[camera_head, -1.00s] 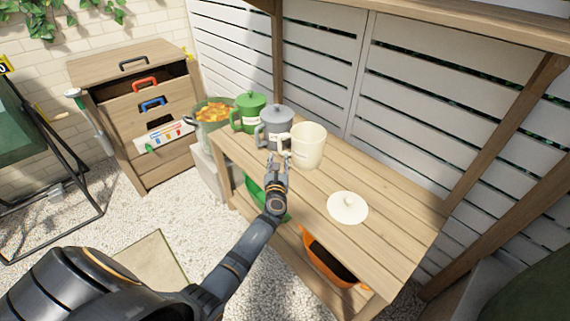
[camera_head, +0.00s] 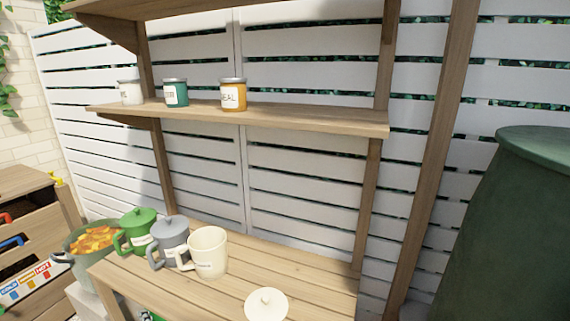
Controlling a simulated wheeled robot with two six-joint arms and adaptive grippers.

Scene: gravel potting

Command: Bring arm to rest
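Neither of my grippers nor my arms show in the head view now. On the wooden bench (camera_head: 238,262) stand a green lidded mug (camera_head: 138,232), a grey lidded mug (camera_head: 171,241) and a cream mug (camera_head: 209,254) without a lid. All are upright and close together in a row. A round cream lid (camera_head: 266,305) with a small knob lies flat on the bench to the right of the cream mug.
A shelf (camera_head: 300,117) above the bench holds a white jar (camera_head: 130,92), a teal jar (camera_head: 176,92) and an orange jar (camera_head: 233,95). A pot with orange contents (camera_head: 70,252) and a drawer cabinet (camera_head: 28,180) are at left. A large dark green bin (camera_head: 510,230) stands at right.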

